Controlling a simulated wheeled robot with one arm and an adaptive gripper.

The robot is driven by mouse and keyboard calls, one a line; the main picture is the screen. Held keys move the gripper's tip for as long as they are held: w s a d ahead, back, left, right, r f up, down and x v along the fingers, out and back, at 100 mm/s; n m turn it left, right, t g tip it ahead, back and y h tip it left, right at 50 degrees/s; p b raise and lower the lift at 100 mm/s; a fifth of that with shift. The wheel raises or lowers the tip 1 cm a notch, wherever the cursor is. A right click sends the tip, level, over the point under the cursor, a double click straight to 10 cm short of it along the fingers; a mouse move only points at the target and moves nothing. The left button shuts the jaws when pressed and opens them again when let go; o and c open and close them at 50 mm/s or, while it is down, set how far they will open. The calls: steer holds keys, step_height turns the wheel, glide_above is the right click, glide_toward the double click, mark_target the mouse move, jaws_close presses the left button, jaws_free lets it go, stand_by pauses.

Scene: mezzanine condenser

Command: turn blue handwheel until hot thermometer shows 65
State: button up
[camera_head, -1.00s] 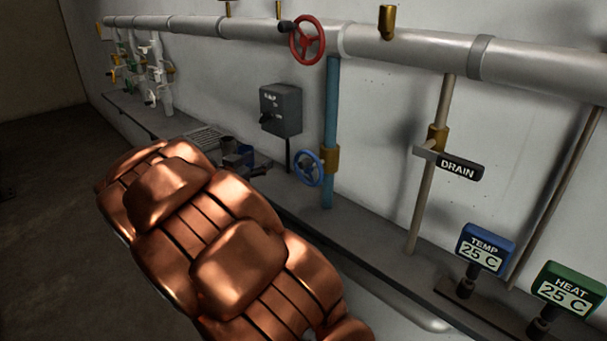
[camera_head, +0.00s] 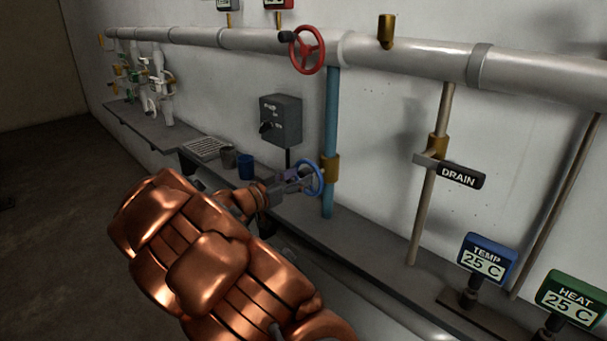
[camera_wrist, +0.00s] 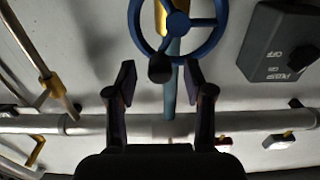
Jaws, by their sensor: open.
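The blue handwheel (camera_head: 320,179) is mounted on a vertical blue pipe (camera_head: 330,120) with a brass fitting. My gripper (camera_head: 303,181) is open and right up beside it. In the wrist view, the handwheel (camera_wrist: 179,23) is at the top centre. Its dark crank knob (camera_wrist: 160,69) appears between the two spread fingers of my gripper (camera_wrist: 157,76); contact cannot be told. A red-framed display (camera_head: 278,3) and another display (camera_head: 229,4) are cut off at the top edge; their readings are unreadable and neither shows a visible "hot" label.
A red handwheel (camera_head: 307,50) sits on the big horizontal pipe (camera_head: 410,57). A grey pump switch box (camera_head: 281,118) is left of the blue pipe. A DRAIN lever (camera_head: 461,176) is to the right. TEMP (camera_head: 486,259) and HEAT (camera_head: 571,299) displays read 25 C. A blue cup (camera_head: 246,167) stands on the ledge.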

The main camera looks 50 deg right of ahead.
steer(key=shift+d, duration=1.3)
steer(key=shift+c, duration=0.3)
jaws_close()
